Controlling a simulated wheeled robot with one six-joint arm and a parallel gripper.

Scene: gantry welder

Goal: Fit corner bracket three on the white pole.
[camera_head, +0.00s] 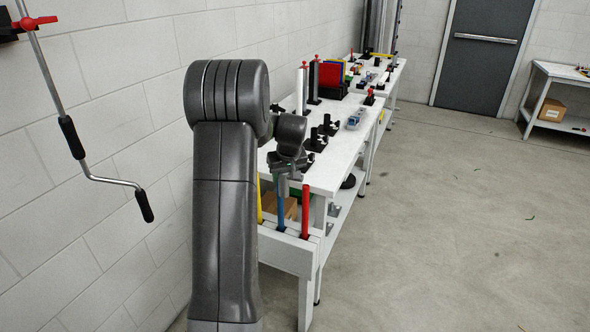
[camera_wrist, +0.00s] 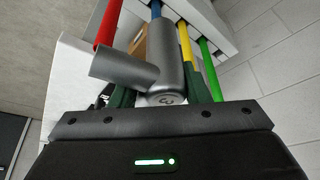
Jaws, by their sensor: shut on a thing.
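My gripper (camera_head: 284,168) is above the near end of the workbench, over a rack of coloured poles. In the wrist view, its dark green fingers (camera_wrist: 163,92) are shut on a grey corner bracket (camera_wrist: 172,62). The bracket is two joined tubes at an angle, with a 3 on its lower end face. In the head view, the bracket is small and partly hidden by my gripper. An upright white pole (camera_head: 301,92) with a red top stands on the bench beyond my gripper, apart from the bracket. No white pole shows in the wrist view.
The rack (camera_head: 290,254) holds red (camera_head: 305,211), blue (camera_head: 281,207) and yellow poles (camera_head: 259,199); a green pole (camera_wrist: 209,68) shows in the wrist view. Black fixtures (camera_head: 318,135) crowd the bench (camera_head: 331,172). A wall is at left.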

